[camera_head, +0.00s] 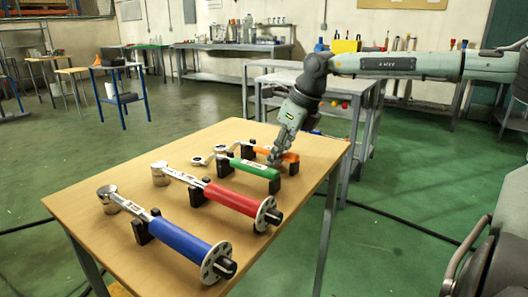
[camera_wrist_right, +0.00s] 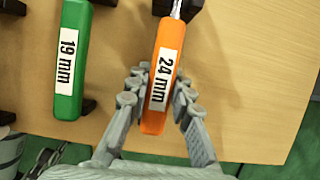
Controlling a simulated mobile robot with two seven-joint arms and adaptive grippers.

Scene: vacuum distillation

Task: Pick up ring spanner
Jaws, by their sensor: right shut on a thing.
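Several handled tools lie on black holders on a wooden table (camera_head: 115,172). The far one is a ring spanner with an orange handle (camera_head: 290,157), labelled "24 mm" in the right wrist view (camera_wrist_right: 168,62). Beside it lies a ring spanner with a green handle (camera_head: 255,168), labelled "19 mm" in the right wrist view (camera_wrist_right: 70,60). My right gripper (camera_head: 278,160) reaches down at the orange handle. In the right wrist view its fingers (camera_wrist_right: 158,100) stand on both sides of the handle's end and are shut on it. My left gripper is not in view.
A red-handled tool (camera_head: 230,198) and a blue-handled tool (camera_head: 178,240), both with round metal heads, lie nearer on the same table. A grey metal bench (camera_head: 285,82) stands behind the table.

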